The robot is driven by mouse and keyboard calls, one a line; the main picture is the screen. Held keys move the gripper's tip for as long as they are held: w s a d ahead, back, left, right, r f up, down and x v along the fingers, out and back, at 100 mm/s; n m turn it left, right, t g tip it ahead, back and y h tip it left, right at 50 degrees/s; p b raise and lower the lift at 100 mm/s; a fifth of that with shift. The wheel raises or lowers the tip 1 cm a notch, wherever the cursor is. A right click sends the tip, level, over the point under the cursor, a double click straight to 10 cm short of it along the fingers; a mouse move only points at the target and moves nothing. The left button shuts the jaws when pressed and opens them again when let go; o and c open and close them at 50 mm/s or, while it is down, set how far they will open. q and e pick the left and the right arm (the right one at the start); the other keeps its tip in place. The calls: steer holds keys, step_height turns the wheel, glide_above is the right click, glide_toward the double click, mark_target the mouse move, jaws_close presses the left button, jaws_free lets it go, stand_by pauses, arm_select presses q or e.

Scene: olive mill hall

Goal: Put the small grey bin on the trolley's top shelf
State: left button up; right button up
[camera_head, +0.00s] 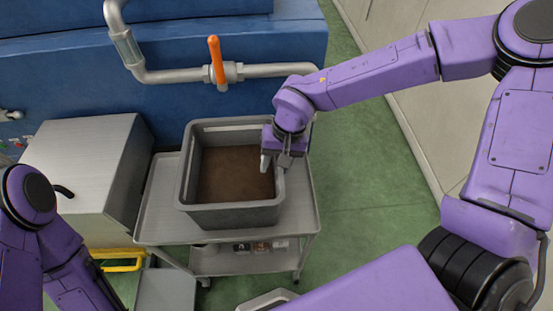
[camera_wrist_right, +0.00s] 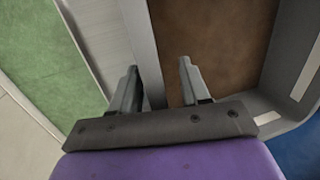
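A grey bin (camera_head: 232,216) with a brown layer inside stands upright on the top shelf (camera_head: 160,215) of the grey trolley. My right gripper (camera_head: 275,161) is at the bin's right rim. In the right wrist view the gripper (camera_wrist_right: 158,82) is open, with one finger on each side of the bin's wall (camera_wrist_right: 145,45). A gap shows between the fingers and the wall; I cannot tell whether either touches it. My left arm enters at the lower left, but its gripper is out of view.
A blue machine (camera_head: 70,75) with a grey pipe and an orange-handled valve (camera_head: 216,62) stands behind the trolley. A metal cabinet (camera_head: 85,160) is at its left. Small items (camera_head: 250,246) lie on the lower shelf. Green floor (camera_head: 365,185) is clear at the right.

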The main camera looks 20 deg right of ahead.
steer(key=v, duration=1.2)
